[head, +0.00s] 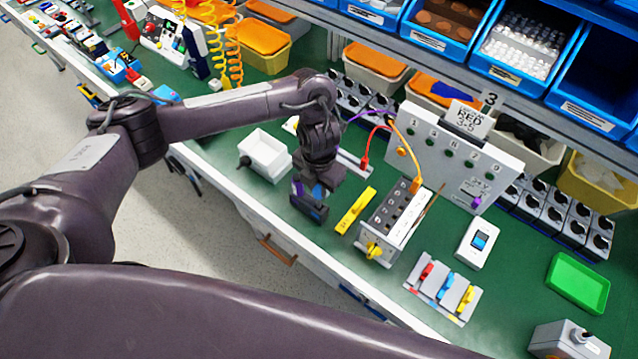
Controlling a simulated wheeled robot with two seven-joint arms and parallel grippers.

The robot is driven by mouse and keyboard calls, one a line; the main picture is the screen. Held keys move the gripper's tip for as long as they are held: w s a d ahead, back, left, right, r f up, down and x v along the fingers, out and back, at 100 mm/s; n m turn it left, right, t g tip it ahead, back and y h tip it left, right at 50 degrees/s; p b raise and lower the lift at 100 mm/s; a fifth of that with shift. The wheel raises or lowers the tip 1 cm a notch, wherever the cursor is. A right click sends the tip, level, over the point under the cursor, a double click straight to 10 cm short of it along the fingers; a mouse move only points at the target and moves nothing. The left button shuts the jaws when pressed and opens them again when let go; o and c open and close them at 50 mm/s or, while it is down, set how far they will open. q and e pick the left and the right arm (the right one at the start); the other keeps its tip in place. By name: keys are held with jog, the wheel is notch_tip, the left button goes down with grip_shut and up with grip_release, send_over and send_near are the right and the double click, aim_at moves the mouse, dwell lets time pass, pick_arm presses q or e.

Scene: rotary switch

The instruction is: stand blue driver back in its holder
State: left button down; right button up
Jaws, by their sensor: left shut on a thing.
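My left gripper (311,193) points down over the green bench top, left of the yellow bar. It is shut on a small dark blue thing (319,213), mostly hidden by the fingers; I cannot tell for sure that it is the blue driver. A grey rack (458,314) at the front right has red, blue (446,285) and yellow pieces in a row. I cannot tell whether these are driver handles or coloured marks. The gripper is well to the left of this rack. My right gripper is not in view.
A yellow bar (355,210) and a grey switch box (376,241) with plugged cables stand between gripper and rack. A white tray (262,160) is to the gripper's left. A white panel (440,165) stands behind. A green tray (578,283) lies at right.

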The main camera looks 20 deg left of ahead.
aim_at(319, 206)
pick_arm(q)
jog(key=shift+f+b, duration=0.45)
jog(key=shift+f, duration=0.15)
jog(key=shift+f+b, duration=2.4)
jog(key=shift+f, duration=0.2)
jog(key=c, duration=1.1)
grip_release()
jog(key=shift+r, duration=0.1)
notch_tip(319, 206, up, 8)
jog(key=shift+f+p, duration=0.15)
jog(key=shift+p, duration=0.65)
